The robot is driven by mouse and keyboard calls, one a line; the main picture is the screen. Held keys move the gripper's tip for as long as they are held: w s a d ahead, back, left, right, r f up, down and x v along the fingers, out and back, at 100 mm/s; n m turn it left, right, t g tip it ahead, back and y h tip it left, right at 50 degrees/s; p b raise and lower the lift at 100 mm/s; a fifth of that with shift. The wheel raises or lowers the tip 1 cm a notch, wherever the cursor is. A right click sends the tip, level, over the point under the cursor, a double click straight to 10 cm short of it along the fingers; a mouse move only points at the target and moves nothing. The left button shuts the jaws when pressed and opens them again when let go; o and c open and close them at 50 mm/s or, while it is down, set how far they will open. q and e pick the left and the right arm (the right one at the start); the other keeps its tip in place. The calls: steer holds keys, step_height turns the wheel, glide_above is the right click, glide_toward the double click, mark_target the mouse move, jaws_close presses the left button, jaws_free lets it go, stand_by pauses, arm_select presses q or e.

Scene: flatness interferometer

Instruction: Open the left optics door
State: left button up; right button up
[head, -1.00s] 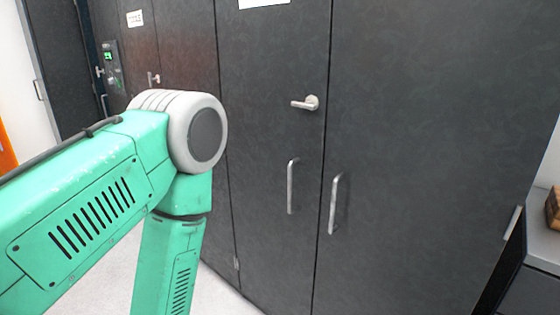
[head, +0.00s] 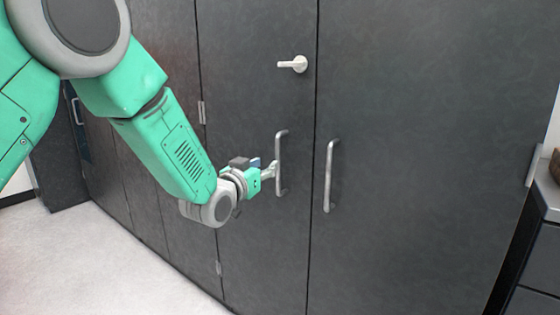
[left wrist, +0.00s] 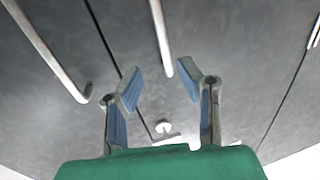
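The left optics door (head: 255,100) is a dark grey panel, closed flush with its neighbour. It carries a lever handle (head: 293,64) above and a vertical silver bar handle (head: 280,165) below. My left gripper (head: 271,169) is at the bar handle's left side in the head view. In the left wrist view my left gripper (left wrist: 160,80) has two blue-padded fingers spread apart. One end of the bar handle (left wrist: 161,35) lies between the fingertips in that view; whether they touch it I cannot tell. My right gripper is not in view.
The right door (head: 430,120) has its own bar handle (head: 329,175), close beside the left one. A grey cabinet (head: 540,240) stands at the right edge. Pale floor (head: 100,265) is clear at the lower left.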

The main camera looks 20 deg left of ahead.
mark_target(277, 156)
arm_select(q)
steer(key=w, duration=0.3)
steer(key=w+b, duration=0.1)
steer(key=w, duration=0.2)
steer(key=w+d, duration=0.1)
steer(key=w, duration=0.2)
steer(key=shift+w+d+f+b, duration=0.1)
steer(key=shift+b, duration=0.25)
steer(key=shift+a, duration=0.25)
jaws_close()
